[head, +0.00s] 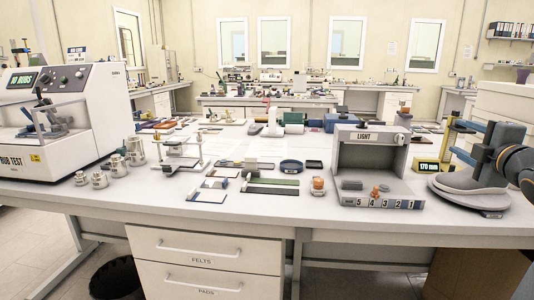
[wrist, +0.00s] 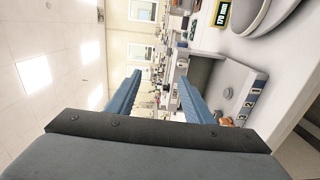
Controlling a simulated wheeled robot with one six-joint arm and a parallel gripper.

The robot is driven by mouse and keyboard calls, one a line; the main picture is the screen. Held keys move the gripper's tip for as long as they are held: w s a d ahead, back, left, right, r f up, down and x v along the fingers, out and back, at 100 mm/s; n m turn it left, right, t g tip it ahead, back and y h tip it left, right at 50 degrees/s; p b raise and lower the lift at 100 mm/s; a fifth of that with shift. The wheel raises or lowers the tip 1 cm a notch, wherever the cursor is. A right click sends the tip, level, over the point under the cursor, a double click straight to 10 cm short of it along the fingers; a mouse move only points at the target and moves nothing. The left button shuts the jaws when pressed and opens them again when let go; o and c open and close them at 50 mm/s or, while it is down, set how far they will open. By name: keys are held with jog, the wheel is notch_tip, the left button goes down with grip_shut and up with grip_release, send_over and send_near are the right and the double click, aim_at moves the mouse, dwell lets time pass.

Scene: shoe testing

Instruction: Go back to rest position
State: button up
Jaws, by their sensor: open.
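My gripper (head: 457,139) is at the right of the head view, held in the air in front of the grey round-based device with the 170 mm display. Its two blue fingers point left and stand wide apart. The wrist view shows the same open gripper (wrist: 160,77) with nothing between its fingers. That view is turned sideways, with the ceiling on the left and the bench on the right. My arm's orange and dark link comes in from the right edge of the head view.
The grey light box (head: 370,162) with numbered slots stands left of my gripper. The round-based device (head: 470,195) lies beneath it. The 170 mm display (head: 432,165) stands between them. A white rub tester (head: 95,95) is far left. Small tools cover the white bench (head: 270,211).

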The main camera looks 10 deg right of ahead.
jog(key=w+a+f+m+g+y+b, duration=0.2)
jog(key=a+f+m+g, duration=0.75)
jog(key=a+f, duration=0.9)
jog(key=s+a+f+m+g+y, duration=0.1)
jog(key=s+a+f+g, duration=0.3)
jog(key=s+a, duration=0.4)
jog(key=s+a+f+m+g+y, duration=0.1)
jog(key=s+a+f+m+g, duration=0.2)
jog(key=s+a+f, duration=0.4)
jog(key=shift+s+a+m+g+b, duration=0.35)
jog(key=shift+s+a+m, duration=0.2)
jog(key=shift+a+m, duration=0.4)
jog(key=shift+a, duration=0.1)
